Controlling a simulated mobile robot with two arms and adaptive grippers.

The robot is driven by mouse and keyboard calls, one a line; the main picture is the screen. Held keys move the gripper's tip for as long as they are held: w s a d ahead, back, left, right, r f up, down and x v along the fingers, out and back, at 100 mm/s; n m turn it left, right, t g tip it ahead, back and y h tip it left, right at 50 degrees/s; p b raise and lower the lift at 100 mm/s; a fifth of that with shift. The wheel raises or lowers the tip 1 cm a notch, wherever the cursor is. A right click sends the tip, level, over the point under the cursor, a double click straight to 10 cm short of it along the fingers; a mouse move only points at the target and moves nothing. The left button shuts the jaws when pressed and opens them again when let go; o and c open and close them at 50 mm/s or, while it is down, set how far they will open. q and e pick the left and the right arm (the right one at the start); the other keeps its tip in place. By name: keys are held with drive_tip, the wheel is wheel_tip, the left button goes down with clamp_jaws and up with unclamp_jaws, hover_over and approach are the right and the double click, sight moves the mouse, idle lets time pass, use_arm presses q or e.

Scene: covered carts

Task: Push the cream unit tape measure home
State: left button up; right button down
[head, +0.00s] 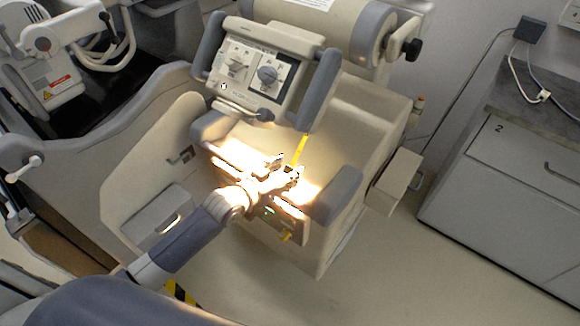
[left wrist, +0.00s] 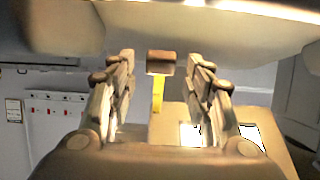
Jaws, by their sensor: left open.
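The cream unit (head: 350,130) stands in the middle of the head view, with a control panel on top. A yellow tape strip (head: 299,151) shows against its side, just beyond my left gripper (head: 288,176). In the left wrist view the yellow strip (left wrist: 157,95) runs to a small brown end block (left wrist: 160,63). The block appears between the fingertips of my left gripper (left wrist: 160,75), with gaps on both sides. The fingers are apart and hold nothing. I cannot tell how far the block is ahead of them. Bright glare hides part of the unit around the gripper. My right gripper is not in view.
The control panel (head: 255,70) with two knobs overhangs above the gripper. A grey padded part (head: 337,196) lies right of it. A drawer cabinet (head: 500,190) stands at the right, with clear floor (head: 430,265) before it. A cream covered cart (head: 110,130) fills the left.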

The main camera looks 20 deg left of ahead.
use_arm(q)
drive_tip(key=shift+x, duration=1.3)
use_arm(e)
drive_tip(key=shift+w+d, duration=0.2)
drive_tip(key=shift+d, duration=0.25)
